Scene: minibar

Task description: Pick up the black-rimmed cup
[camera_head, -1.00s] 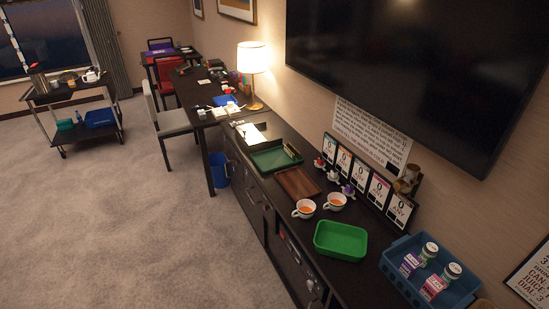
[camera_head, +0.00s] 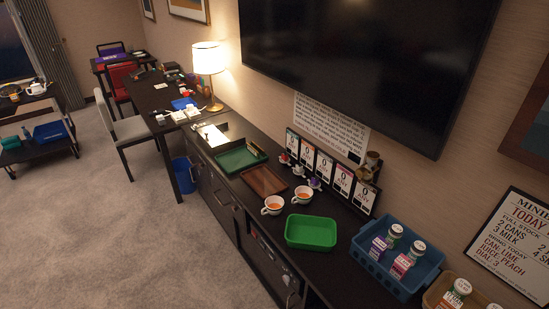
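Two small white cups with orange-brown contents stand side by side on the dark counter. The left cup (camera_head: 271,206) is nearer the counter's front edge, and the right cup (camera_head: 302,195) is a little farther back. They are too small in view for me to tell which one has the black rim. Neither of my grippers is in view.
A green bin (camera_head: 311,232) stands just in front of the cups, and a brown wooden tray (camera_head: 264,181) lies behind them. A blue basket (camera_head: 398,273) holds cartons and jars at the right. Framed cards (camera_head: 325,167) line the wall.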

